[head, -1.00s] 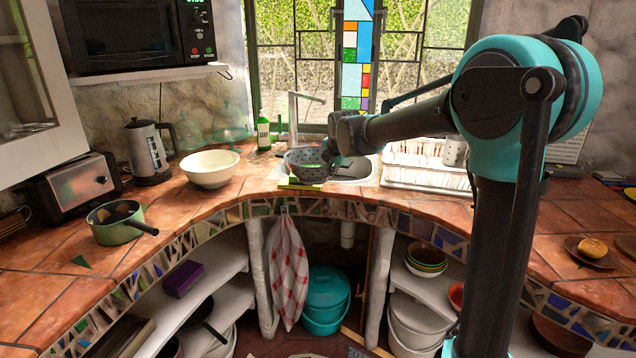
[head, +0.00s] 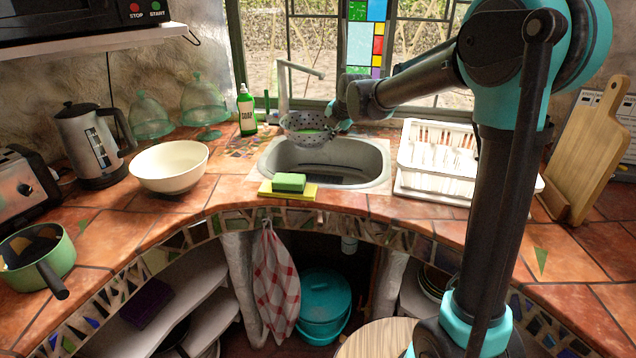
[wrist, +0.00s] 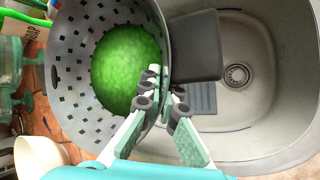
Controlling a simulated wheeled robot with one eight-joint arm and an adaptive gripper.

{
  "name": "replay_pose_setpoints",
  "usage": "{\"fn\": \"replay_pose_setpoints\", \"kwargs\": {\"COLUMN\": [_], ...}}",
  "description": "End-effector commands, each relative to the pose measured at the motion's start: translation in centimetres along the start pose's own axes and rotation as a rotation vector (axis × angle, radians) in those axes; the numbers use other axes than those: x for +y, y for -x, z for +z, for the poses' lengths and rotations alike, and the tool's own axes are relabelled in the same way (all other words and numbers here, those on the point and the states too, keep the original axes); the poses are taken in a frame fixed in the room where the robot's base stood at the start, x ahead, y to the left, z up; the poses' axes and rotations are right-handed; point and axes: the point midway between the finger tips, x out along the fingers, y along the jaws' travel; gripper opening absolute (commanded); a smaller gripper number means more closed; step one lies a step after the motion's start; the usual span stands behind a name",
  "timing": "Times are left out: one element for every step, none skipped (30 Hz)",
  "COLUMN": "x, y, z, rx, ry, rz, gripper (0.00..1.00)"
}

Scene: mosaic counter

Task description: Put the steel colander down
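The steel colander (head: 297,122) is a grey bowl pierced with holes, held in the air over the back left part of the sink, near the faucet. In the wrist view the colander (wrist: 75,88) fills the left side, with a bright green round mass (wrist: 122,68) inside it. My gripper (head: 337,126) is at the colander's right side. In the wrist view my gripper's fingers (wrist: 165,98) are closed on the colander's rim. The sink basin (head: 345,163) lies below and to the right; the colander's underside is hidden.
A green sponge (head: 290,182) on a yellow cloth lies at the sink's front left edge. A soap bottle (head: 246,112) and faucet (head: 283,88) stand behind. A cream bowl (head: 170,168) is left, a dish rack (head: 440,160) right. Tiled counter (head: 225,185) between bowl and sink is clear.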

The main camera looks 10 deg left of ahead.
Motion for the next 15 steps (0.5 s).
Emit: {"fn": "replay_pose_setpoints", "kwargs": {"x": [-0.4,-0.7,-1.2,-1.5,-1.9,-2.4,-2.8,-3.1,-3.6,-4.0,-4.3,-4.8,-5.2,-5.5,-6.0], "y": [-0.7,-1.2,-1.9,-2.4,-3.0,-3.8,-4.3,-4.9,-5.7,-6.2,-6.8,-7.5,-8.1,-8.6,-9.3], "z": [-0.3,-0.5,-0.8,-1.0,-1.2,-1.6,-1.8,-2.0,-2.3,-2.6,-2.8,-3.1,-3.4,-3.6,-3.9], "rx": [0.0,0.0,0.0,0.0,0.0,0.0,0.0,0.0,0.0,0.0,0.0,-0.001,-0.001,-0.001,-0.001], "ry": [0.0,0.0,0.0,0.0,0.0,0.0,0.0,0.0,0.0,0.0,0.0,0.0,0.0,0.0,0.0], "rz": [0.001,0.001,0.001,0.001,0.001,0.001,0.001,0.001,0.001,0.001,0.0,0.001,0.0,0.0,0.0], "gripper": [0.0,0.0,0.0,0.0,0.0,0.0,0.0,0.0,0.0,0.0,0.0,0.0,0.0,0.0,0.0]}}
